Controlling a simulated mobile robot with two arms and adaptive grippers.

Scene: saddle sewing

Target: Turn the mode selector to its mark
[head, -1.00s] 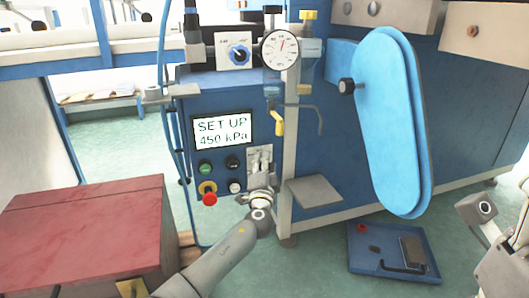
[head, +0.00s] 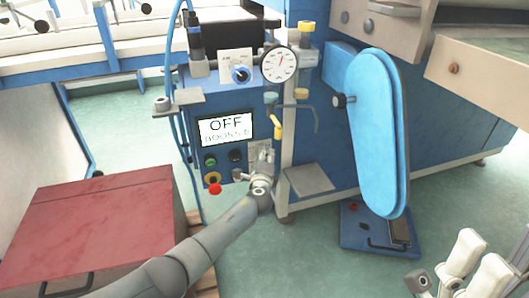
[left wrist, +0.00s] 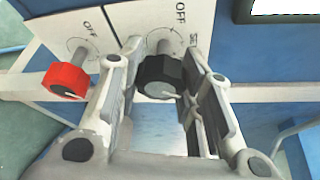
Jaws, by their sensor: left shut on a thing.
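The mode selector is a black knob (left wrist: 160,75) with a pale pointer line, on a white plate lettered OFF and the start of another word. My left gripper (left wrist: 160,92) has its two fingers on either side of this knob and is shut on it. In the head view my left gripper (head: 262,165) is at the small white plate at the lower right of the control panel and hides the knob. The panel's screen (head: 225,128) reads OFF with a fainter line below. My right gripper (head: 465,268) is partly in view at the lower right, away from the panel.
A red knob (left wrist: 65,80) sits beside the selector. A red button (head: 215,189) and a green button (head: 210,161) are near my left gripper. A gauge (head: 279,64), a blue dial (head: 240,74) and a yellow-handled valve (head: 276,126) are above. A red box (head: 90,225) stands left.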

